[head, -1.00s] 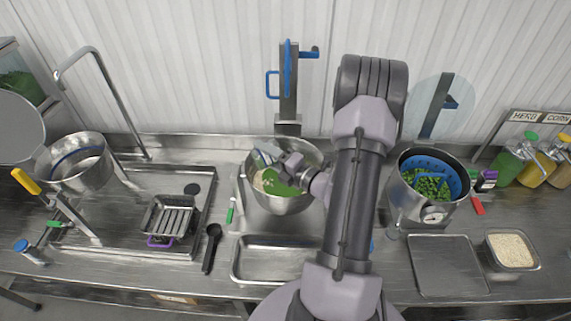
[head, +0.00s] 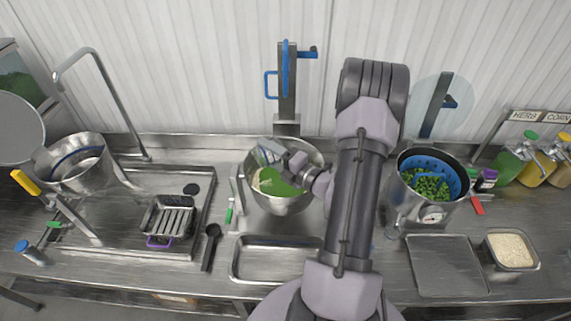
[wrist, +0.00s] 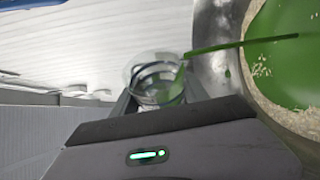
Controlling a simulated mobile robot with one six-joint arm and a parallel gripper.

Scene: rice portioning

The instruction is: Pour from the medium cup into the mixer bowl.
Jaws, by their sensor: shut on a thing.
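The steel mixer bowl (head: 290,207) stands at the middle of the counter, with pale grains and a green pool in it. My gripper (head: 282,156) is over the bowl's back part, shut on the clear medium cup (head: 267,147). In the wrist view the cup (wrist: 158,76) sits between the fingers, tipped, with green liquid at its lip. A thin green stream runs from the lip toward the bowl (wrist: 222,45), where a wide green pool lies inside a ring of grains. How much liquid is left in the cup is hard to tell.
A steel pot (head: 408,207) with a blue basket of peas stands to the right of my arm. A shallow tray (head: 247,277) lies in front of the bowl. A rice container (head: 535,262) and bottles are at the right; a sink tray (head: 110,250) is at the left.

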